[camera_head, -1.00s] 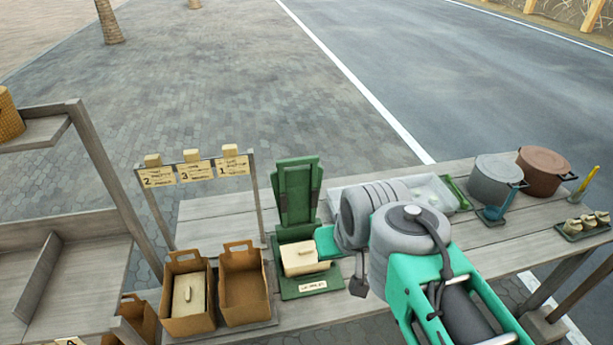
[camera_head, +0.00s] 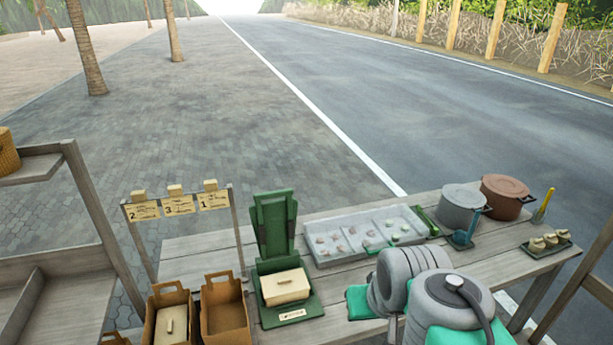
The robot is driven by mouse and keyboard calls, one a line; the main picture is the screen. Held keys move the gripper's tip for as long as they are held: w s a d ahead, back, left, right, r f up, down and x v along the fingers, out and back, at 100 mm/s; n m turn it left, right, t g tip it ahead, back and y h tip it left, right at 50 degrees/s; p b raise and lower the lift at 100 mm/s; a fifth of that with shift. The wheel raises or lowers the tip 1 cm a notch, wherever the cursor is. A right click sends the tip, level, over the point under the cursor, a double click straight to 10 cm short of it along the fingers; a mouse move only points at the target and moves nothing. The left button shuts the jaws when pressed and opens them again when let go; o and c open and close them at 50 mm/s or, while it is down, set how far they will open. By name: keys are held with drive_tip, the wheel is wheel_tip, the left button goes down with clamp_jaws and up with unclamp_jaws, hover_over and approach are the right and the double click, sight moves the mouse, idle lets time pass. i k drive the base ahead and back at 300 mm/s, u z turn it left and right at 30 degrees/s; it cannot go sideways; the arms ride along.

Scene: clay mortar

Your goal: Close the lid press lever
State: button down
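The green lid press stands on the wooden table, with its lever (camera_head: 273,226) raised upright at the back. A cream lidded box (camera_head: 284,287) sits on the press base (camera_head: 291,317), in front of the lever. My gripper (camera_head: 358,302) is to the right of the press, apart from the box and the lever. Only teal parts of it show beside my grey wrist. The wrist hides most of it, so its opening cannot be seen.
A divided tray (camera_head: 318,257) lies right of the lever. Pots (camera_head: 460,206) stand farther right.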

sight(273, 222)
drive_tip(key=z, duration=0.35)
drive_tip(key=i, duration=0.85)
drive_tip(key=u, duration=0.7)
drive_tip(key=i, duration=0.65)
drive_tip(key=u, duration=0.8)
